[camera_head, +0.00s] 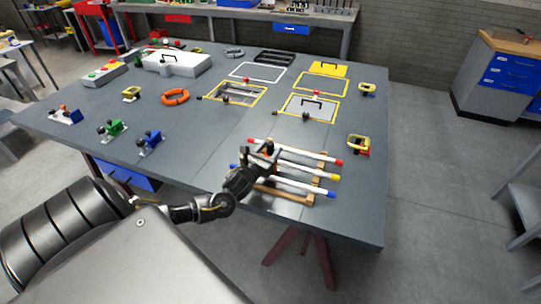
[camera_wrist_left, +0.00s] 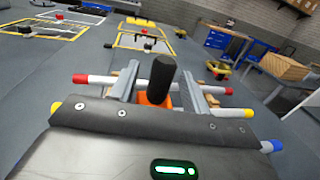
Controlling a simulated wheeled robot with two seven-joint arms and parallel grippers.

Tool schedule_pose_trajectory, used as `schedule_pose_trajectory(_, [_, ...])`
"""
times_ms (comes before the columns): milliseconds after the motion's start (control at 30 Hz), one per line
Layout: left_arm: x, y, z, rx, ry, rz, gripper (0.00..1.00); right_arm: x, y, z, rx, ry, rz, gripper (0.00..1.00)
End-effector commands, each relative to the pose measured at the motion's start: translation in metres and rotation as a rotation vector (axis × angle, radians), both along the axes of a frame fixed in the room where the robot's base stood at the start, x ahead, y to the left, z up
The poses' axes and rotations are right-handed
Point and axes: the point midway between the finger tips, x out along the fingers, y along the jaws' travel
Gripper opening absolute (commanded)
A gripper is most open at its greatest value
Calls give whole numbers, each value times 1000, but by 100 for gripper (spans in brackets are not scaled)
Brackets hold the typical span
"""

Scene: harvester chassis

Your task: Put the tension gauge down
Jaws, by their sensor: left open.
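A tool with an upright black cylindrical grip and an orange body, which I take to be the tension gauge (camera_wrist_left: 161,76), stands between the fingers of my left gripper (camera_wrist_left: 160,92) in the left wrist view. The fingers are open, one on each side of it. In the head view my left gripper (camera_head: 262,158) is over the near part of the table, at the rod rack, with a bit of orange (camera_head: 269,147) at its tip. The gauge's underside is hidden, so I cannot tell what it rests on. My right gripper is not in view.
White rods with red (camera_head: 311,152), yellow (camera_head: 309,171) and blue (camera_head: 295,187) ends lie across a wooden rack (camera_head: 317,188). A yellow-framed tool (camera_head: 358,144) stands right of them. Framed panels (camera_head: 309,107) and an orange ring (camera_head: 175,97) lie farther back.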

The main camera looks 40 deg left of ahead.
Motion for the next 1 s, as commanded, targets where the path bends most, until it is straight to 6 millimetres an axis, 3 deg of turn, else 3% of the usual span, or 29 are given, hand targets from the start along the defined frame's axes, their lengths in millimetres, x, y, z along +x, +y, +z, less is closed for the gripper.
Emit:
schedule_pose_trajectory(333, [8, 2, -1, -1, 2, 0, 47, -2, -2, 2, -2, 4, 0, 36])
schedule_pose_trajectory(700, [8, 1, -1, 0, 2, 0, 0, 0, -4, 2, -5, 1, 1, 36])
schedule_pose_trajectory(1000, [8, 2, 0, -1, -1, 0, 0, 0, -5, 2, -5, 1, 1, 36])
